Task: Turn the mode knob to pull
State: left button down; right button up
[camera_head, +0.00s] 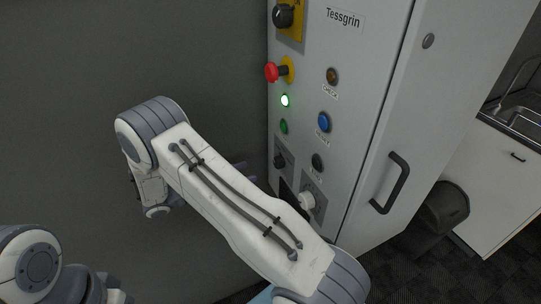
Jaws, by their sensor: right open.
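The grey control cabinet (385,60) carries a black knob (280,161) on a grey plate and a pale knob (307,201) on another grey plate, both low on its panel. Their lettering is too small to read, so I cannot tell which is the mode knob or where it points. My right arm crosses the middle of the view in front of the lower panel. My left arm shows at the bottom left, without a clear gripper.
A black rotary switch (284,16) on yellow, a red mushroom button (272,72), a lit green lamp (285,100) and a blue button (323,122) sit higher. A black door handle (390,184) sticks out at right. A sink counter (500,170) stands beyond.

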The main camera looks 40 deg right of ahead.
aim_at(275, 163)
jog(key=p+x, duration=0.3)
jog(key=x, duration=0.5)
jog(key=shift+s+d+r, duration=0.1)
jog(key=shift+s+d, duration=0.1)
jog(key=shift+d, duration=0.05)
jog(key=shift+d+p, duration=0.35)
jog(key=shift+d, duration=0.05)
grip_shut()
